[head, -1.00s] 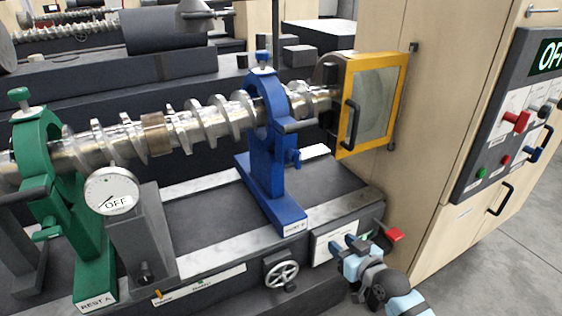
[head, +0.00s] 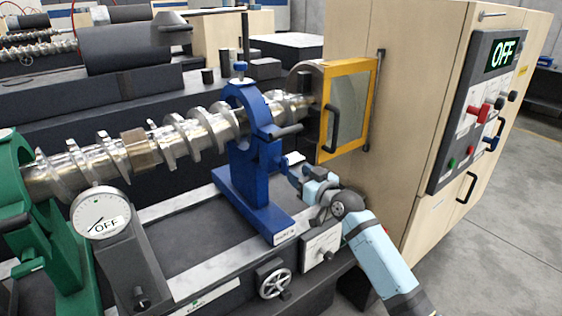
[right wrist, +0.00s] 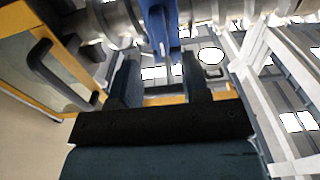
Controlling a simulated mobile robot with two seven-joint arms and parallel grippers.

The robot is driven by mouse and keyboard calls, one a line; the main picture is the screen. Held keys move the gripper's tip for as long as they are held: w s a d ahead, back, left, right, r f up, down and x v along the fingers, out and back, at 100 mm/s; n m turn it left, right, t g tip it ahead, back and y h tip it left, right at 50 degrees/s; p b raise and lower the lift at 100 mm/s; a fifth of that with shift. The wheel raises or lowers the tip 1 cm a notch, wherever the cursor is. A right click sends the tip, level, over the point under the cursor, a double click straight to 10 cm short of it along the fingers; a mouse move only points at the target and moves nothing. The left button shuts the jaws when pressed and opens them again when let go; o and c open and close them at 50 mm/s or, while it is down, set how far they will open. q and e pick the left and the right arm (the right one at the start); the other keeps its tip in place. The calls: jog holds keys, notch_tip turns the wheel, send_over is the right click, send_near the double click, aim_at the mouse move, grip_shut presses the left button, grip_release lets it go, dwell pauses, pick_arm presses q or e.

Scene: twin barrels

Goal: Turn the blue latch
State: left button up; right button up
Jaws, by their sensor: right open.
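The blue steady rest (head: 248,185) stands upright around the metal screw shaft. It carries a dark handle (head: 287,131) on its right side and a blue knob (head: 239,69) on top. The small blue latch on its lower right side is largely hidden by my right gripper (head: 298,178), which is close beside it. In the right wrist view, my right gripper (right wrist: 161,75) is open, with a finger at each side. The blue rest (right wrist: 160,25) shows ahead between the fingers; I cannot tell if they touch the latch. My left gripper is not in view.
A yellow-framed guard door (head: 347,110) with a black handle stands just behind my right gripper. A green rest (head: 50,230) and a dial gauge (head: 101,213) are at left. A handwheel (head: 274,283) is below. The control panel (head: 480,110) reads OFF.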

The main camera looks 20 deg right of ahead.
aim_at(288, 166)
jog(key=x, duration=0.8)
jog(key=shift+w+a, duration=0.25)
jog(key=shift+w, duration=0.1)
jog(key=c, duration=0.7)
